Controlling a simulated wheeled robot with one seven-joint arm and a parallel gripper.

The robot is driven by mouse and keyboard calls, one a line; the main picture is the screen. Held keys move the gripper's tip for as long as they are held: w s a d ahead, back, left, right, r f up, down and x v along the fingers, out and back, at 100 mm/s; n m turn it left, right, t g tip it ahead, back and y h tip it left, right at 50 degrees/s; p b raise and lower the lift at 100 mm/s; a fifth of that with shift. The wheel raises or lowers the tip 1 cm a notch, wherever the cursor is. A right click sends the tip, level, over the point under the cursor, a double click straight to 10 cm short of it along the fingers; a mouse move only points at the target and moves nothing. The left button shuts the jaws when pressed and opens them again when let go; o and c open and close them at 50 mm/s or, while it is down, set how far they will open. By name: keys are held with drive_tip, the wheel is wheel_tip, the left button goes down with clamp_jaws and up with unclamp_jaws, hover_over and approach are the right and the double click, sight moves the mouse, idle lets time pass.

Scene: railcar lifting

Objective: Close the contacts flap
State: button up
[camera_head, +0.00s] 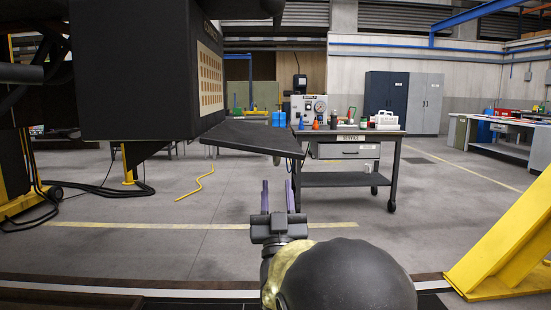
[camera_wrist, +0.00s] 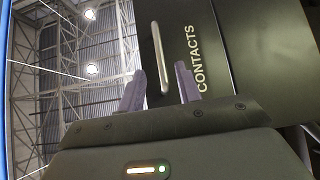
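The contacts flap (camera_head: 248,136) is a dark panel hanging open, sticking out nearly level from the lower edge of a dark box (camera_head: 130,75) in the head view. The box's open side shows a panel of gold contacts (camera_head: 210,80). In the wrist view, the flap's outer face (camera_wrist: 225,45) carries the word CONTACTS and a pale bar handle (camera_wrist: 160,58). My gripper (camera_head: 278,184) is below the flap's outer end, fingers pointing up and apart. In the wrist view, the handle appears between the fingertips (camera_wrist: 160,72), without clear contact; the depth gap is hard to judge.
A dark service cart (camera_head: 345,180) with bottles and a gauge box (camera_head: 309,108) stands behind the flap. A yellow stand (camera_head: 505,245) is at the right. Cables (camera_head: 105,190) lie on the floor at left. The floor between is largely clear.

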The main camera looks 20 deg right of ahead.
sight(276, 158)
drive_tip(key=x, duration=0.8)
drive_tip(key=shift+w+r, duration=0.25)
clamp_jaws()
